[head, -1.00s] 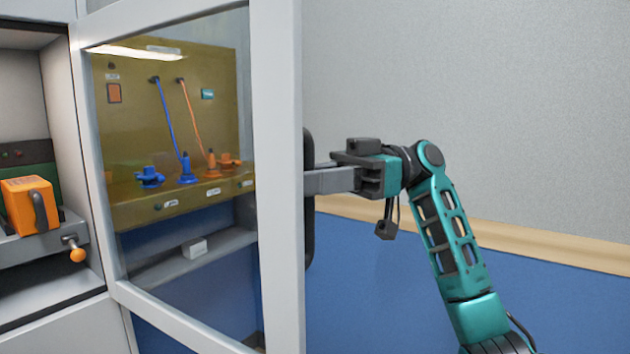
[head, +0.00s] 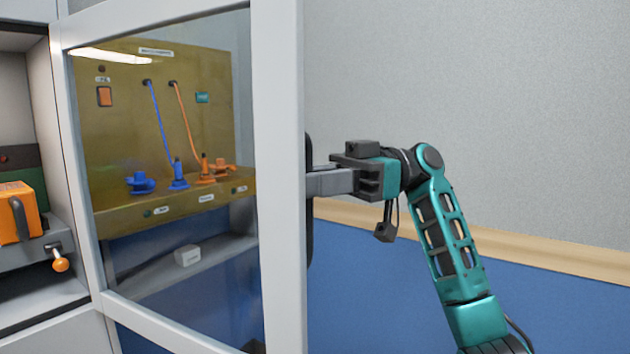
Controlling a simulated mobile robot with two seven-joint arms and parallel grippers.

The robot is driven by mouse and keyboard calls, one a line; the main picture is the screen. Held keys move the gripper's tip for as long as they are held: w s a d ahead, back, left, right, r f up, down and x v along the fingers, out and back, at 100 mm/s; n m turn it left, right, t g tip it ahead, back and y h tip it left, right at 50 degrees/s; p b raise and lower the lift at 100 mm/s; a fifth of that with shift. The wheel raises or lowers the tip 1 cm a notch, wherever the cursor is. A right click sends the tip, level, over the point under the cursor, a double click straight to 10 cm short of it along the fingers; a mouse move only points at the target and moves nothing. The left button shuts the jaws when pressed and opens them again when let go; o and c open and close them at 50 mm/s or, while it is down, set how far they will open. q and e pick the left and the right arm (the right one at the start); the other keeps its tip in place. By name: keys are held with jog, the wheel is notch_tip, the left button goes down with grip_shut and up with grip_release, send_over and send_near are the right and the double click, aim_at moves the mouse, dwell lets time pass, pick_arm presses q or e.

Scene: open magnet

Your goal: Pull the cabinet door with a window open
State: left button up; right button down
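The cabinet door (head: 276,190) has a pale grey frame around a clear window, through which a panel shows. It stands swung out from the cabinet at an angle. Its black handle (head: 309,240) shows just past the frame's right edge, on the far side. My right gripper (head: 314,184), on a teal arm from the lower right, has its grey fingers at the middle of the handle and appears closed around it. The fingertips are partly hidden at the door's edge. My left gripper is not in view.
At the left, an open cabinet bay holds an orange box (head: 18,212) and a lever with an orange knob (head: 60,264). Behind the window, a yellow-brown panel (head: 115,120) carries blue and orange cables. Blue floor (head: 370,300) right of the door is clear, apart from my arm.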

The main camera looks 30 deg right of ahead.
jog(key=c, duration=1.4)
grip_release()
jog(key=shift+w+a, duration=0.1)
jog(key=shift+w, duration=0.1)
jog(key=o, duration=0.4)
jog(key=shift+w+a, duration=0.15)
jog(key=shift+a, duration=0.05)
jog(key=shift+c, duration=0.2)
jog(key=shift+d, duration=0.1)
jog(key=d, duration=1.2)
jog(key=shift+s+d+p, duration=0.25)
jog(key=shift+d+p, duration=0.15)
jog(key=shift+w+f, duration=0.1)
